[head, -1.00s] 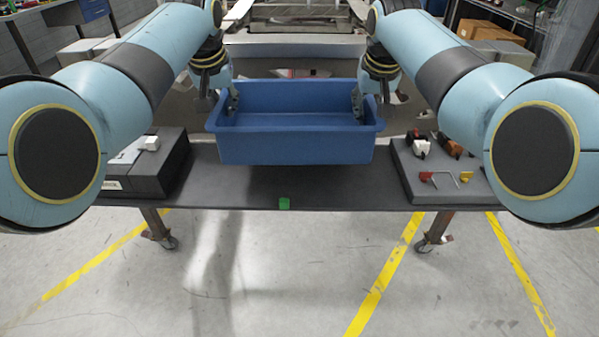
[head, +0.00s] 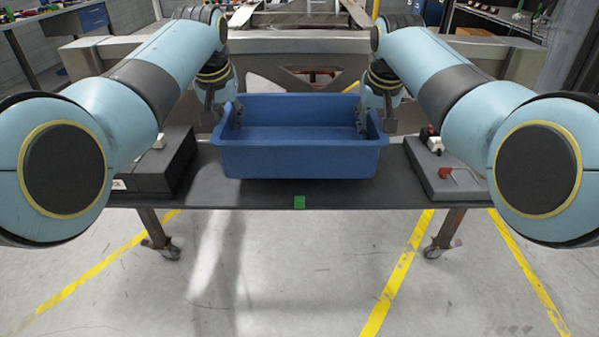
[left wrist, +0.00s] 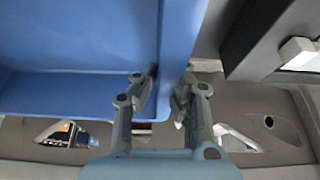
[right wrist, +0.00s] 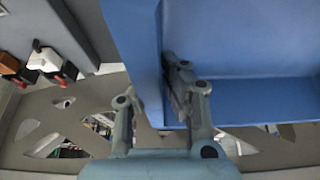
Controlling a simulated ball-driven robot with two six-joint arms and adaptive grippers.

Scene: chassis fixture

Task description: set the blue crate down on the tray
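The blue crate (head: 298,158) is upright and empty, between my two arms over the middle of the dark grey tray (head: 250,195). My left gripper (head: 238,112) is shut on the crate's left wall, one finger inside and one outside; this also shows in the left wrist view (left wrist: 168,88). My right gripper (head: 361,115) is shut on the right wall in the same way, also in the right wrist view (right wrist: 158,88). The crate's underside is hidden, so I cannot tell whether it touches the tray.
A dark block (head: 155,170) stands at the tray's left end and a grey block (head: 440,175) with small parts at its right end. The crate lies between them. A green marker (head: 299,202) is on the tray's front edge. A metal chassis frame stands behind.

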